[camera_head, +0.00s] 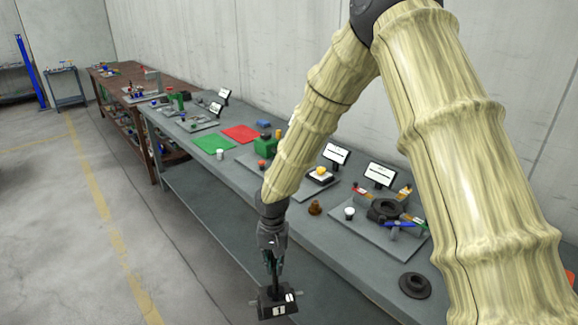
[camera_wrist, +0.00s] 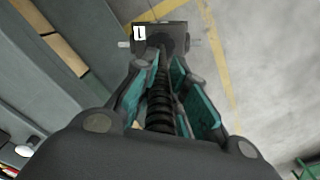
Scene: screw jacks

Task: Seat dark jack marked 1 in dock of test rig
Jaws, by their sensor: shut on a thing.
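The dark jack marked 1 (camera_head: 266,302) hangs upright from my gripper (camera_head: 273,262), in front of the bench's front edge in the head view. Its white label with a 1 faces the camera. In the wrist view, my gripper (camera_wrist: 165,72) is shut with its teal-padded fingers on either side of the threaded screw of the jack (camera_wrist: 174,28); the dark base block lies beyond the fingertips, with a pale pin out each side. A board with a dark ring-shaped fixture (camera_head: 386,210) and a screen stands on the bench at right; I cannot tell whether it is the test rig.
The grey bench (camera_head: 330,250) runs back to the left. On it are a loose black flanged ring (camera_head: 415,285), a brown knob-like piece (camera_head: 315,208), a board with a yellow-topped item (camera_head: 320,174), and red (camera_head: 240,133) and green mats. The floor at left is clear.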

